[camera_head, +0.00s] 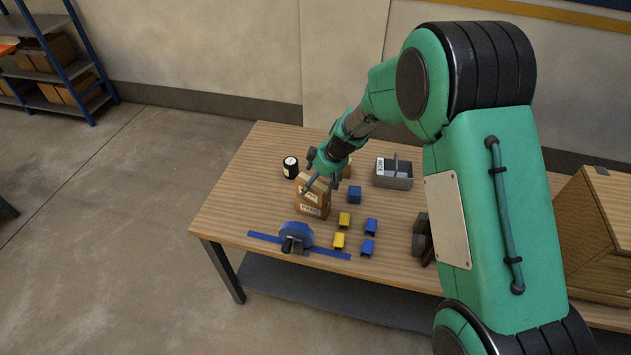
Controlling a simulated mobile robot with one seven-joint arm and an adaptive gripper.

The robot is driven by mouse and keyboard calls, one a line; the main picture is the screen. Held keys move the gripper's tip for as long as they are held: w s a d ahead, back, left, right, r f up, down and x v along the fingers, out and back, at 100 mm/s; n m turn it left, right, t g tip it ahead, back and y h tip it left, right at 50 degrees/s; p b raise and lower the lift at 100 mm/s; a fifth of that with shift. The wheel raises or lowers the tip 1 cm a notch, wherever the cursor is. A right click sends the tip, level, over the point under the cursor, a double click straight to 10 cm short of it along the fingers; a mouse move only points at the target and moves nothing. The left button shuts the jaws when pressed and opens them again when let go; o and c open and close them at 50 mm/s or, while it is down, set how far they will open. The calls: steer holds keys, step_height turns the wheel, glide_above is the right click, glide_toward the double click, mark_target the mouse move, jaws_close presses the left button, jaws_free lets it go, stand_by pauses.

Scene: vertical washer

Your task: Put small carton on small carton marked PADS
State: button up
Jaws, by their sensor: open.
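Two small brown cartons appear stacked near the middle of the wooden table. The lower carton (314,210) has a white label that seems to read PADS. The upper small carton (318,190) seems to rest on it, and it has a pale label too small to read. My gripper (319,187) is open right at the upper carton, with one finger crossing its left side and the other near its right. I cannot tell whether the fingers touch it. The gripper hides part of the carton's top.
A blue block (354,194) stands just right of the cartons. A black canister (290,167) is behind left, and a grey tote (393,173) behind right. A blue tool (298,236) and small yellow (344,220) and blue (371,226) pieces lie in front. The table's left side is clear.

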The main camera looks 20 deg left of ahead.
steer(key=shift+r, duration=0.15)
steer(key=p+v, duration=0.1)
steer(key=v, duration=1.1)
steer(key=shift+d, duration=0.1)
stand_by(0.6)
steer(key=s+d+r+m+t+h, duration=0.1)
steer(key=s+d+r+m, duration=0.2)
steer(key=s+d+r, duration=0.6)
steer(key=s+d+r+m+t, duration=0.1)
steer(key=s+d+r+m, duration=0.3)
steer(key=d+r, duration=0.8)
steer(key=s+d+r+m+h, duration=0.1)
steer(key=s+d+m, duration=0.1)
steer(key=s+d, duration=0.3)
steer(key=s+d+r+m+t+h, duration=0.1)
steer(key=s+d, duration=0.4)
steer(key=s, duration=0.6)
steer(key=s+d+r+m+t+h, duration=0.1)
steer(key=s+d+r+m, duration=0.1)
steer(key=s+d, duration=0.3)
steer(key=s+m, duration=0.1)
steer(key=s, duration=0.2)
steer(key=shift+s+d+r, duration=0.2)
steer(key=shift+s+d, duration=0.15)
steer(key=shift+s, duration=0.05)
